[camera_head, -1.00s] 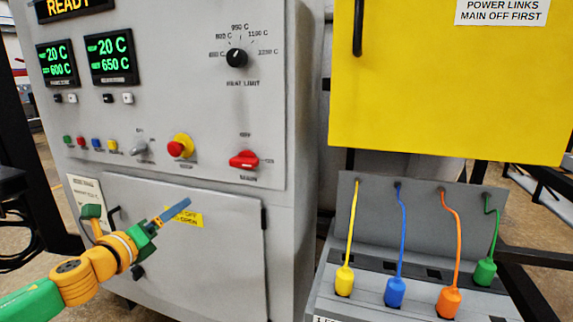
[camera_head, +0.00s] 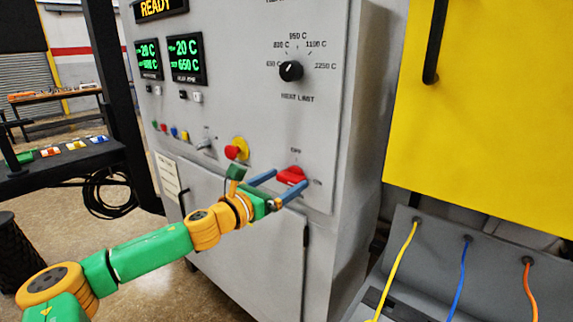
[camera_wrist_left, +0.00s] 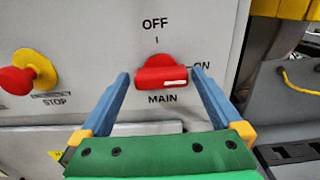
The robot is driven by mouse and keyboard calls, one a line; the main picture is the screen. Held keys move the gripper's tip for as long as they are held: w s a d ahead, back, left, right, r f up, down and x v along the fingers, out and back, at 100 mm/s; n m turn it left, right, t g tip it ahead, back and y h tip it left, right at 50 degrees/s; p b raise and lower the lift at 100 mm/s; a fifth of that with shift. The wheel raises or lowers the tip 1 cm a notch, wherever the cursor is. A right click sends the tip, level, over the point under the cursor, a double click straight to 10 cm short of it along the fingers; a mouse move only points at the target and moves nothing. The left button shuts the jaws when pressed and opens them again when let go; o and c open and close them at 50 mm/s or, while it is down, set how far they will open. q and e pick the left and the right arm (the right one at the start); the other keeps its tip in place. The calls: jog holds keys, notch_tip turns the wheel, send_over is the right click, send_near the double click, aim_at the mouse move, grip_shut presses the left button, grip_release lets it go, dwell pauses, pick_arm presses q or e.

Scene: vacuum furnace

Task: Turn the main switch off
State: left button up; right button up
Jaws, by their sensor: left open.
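The main switch (camera_head: 291,176) is a red rotary handle on the grey furnace panel. In the left wrist view the switch (camera_wrist_left: 162,77) lies level, with its white mark at the right end towards ON; OFF is printed above it and MAIN below. My left gripper (camera_head: 283,182) is open, its blue fingers pointing at the panel. In the left wrist view its fingertips (camera_wrist_left: 160,72) are on either side of the red handle, with a gap visible on each side. I cannot tell how far the tips are from the panel. My right gripper is out of view.
The red emergency stop on its yellow base (camera_head: 236,149) is just left of the switch. The heat limit knob (camera_head: 291,71) is above. A yellow cabinet (camera_head: 490,100) and cables stand at the right. A table with coloured blocks (camera_head: 75,147) is at the left.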

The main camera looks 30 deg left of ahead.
pick_arm(q)
jog(key=shift+w+d+r, duration=0.1)
jog(key=shift+w, duration=0.25)
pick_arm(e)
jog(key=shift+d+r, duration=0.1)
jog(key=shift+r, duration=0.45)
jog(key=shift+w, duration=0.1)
pick_arm(q)
jog(key=c, duration=1.1)
jog(key=shift+c, duration=0.2)
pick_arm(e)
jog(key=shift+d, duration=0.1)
